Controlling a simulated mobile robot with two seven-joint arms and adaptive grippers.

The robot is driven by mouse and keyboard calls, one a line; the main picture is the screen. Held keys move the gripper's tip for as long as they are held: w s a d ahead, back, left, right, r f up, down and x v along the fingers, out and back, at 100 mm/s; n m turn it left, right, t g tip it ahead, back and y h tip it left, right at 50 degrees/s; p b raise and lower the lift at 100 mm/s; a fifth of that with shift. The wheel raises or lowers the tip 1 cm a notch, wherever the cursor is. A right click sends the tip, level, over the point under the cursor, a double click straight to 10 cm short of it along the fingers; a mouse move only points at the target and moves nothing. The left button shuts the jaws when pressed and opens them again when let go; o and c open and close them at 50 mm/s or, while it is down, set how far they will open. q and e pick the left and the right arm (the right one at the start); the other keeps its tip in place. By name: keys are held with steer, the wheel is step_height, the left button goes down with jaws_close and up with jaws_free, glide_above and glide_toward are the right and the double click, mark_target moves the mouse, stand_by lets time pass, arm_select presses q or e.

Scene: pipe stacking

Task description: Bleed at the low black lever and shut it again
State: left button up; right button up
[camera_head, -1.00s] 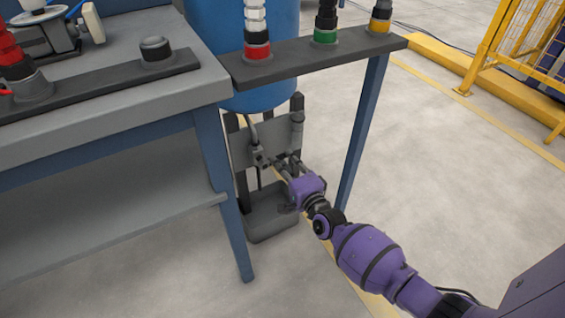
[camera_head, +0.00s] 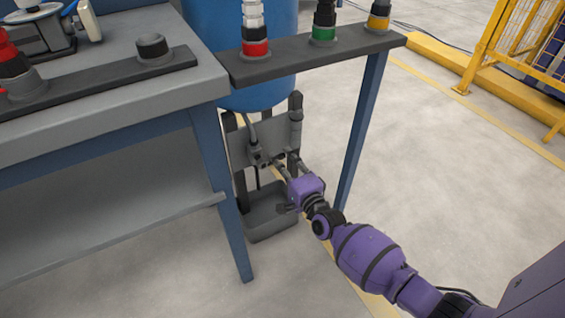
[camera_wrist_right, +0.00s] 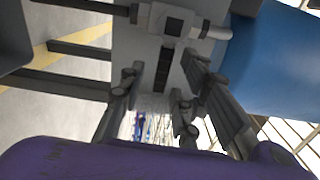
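The valve (camera_head: 257,157) sits on a grey panel (camera_head: 275,138) below the blue tank (camera_head: 257,90). The wrist view shows its pale fitting (camera_wrist_right: 172,20) with a black ribbed bar, seemingly the low lever (camera_wrist_right: 164,70), running away from it. My right gripper (camera_head: 284,158) is in front of the panel, its fingers apart. In the wrist view its fingers stand on either side of the lever, with gaps visible and no clear contact. My left gripper is out of view.
A grey bin (camera_head: 270,218) stands on the floor under the valve. A blue table leg (camera_head: 220,185) rises on the left and a thin blue post (camera_head: 362,135) on the right. A dark shelf (camera_head: 318,52) with fittings overhangs the area. Open floor lies to the right.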

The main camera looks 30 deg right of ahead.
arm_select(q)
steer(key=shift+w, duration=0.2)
arm_select(e)
steer(key=s, duration=1.2)
steer(key=shift+d, duration=0.2)
